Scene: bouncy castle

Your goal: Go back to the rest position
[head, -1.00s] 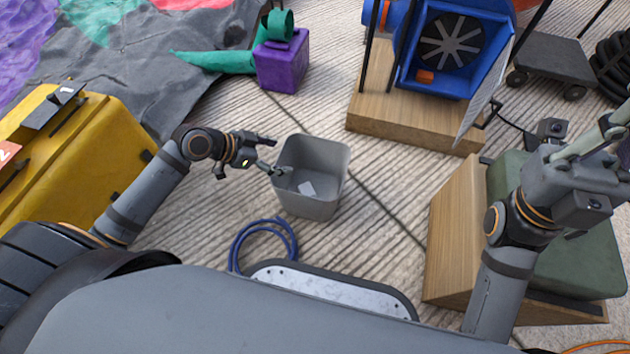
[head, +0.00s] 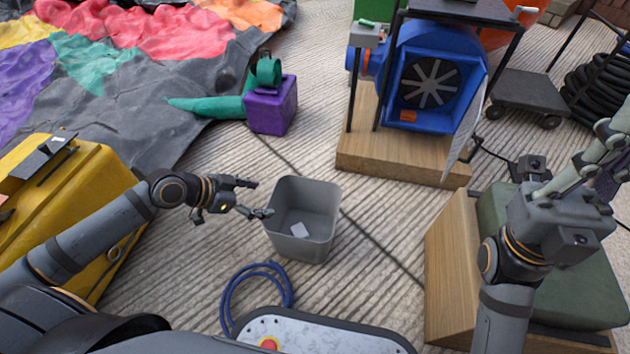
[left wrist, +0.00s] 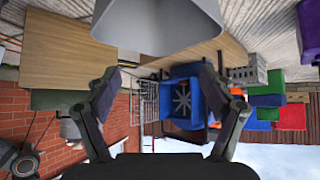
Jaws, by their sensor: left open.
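My left gripper (head: 257,198) is at the left rim of a grey open bin (head: 322,237) in the head view. Its jaws are apart, with nothing seen between them. The left wrist view shows both fingers spread (left wrist: 159,78), and the grey bin wall (left wrist: 160,25) beyond them at the top. A small pale piece (head: 299,230) lies inside the bin. My right gripper (head: 600,150) is at the right edge of the head view, above a green-padded wooden box (head: 452,262). Its fingers are partly cut off, so its jaw state is unclear.
A yellow case (head: 95,215) stands at left. A purple block (head: 270,105) and a blue blower (head: 435,80) on a wooden platform (head: 390,165) stand behind. A blue hose coil (head: 232,290) lies in front of the bin.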

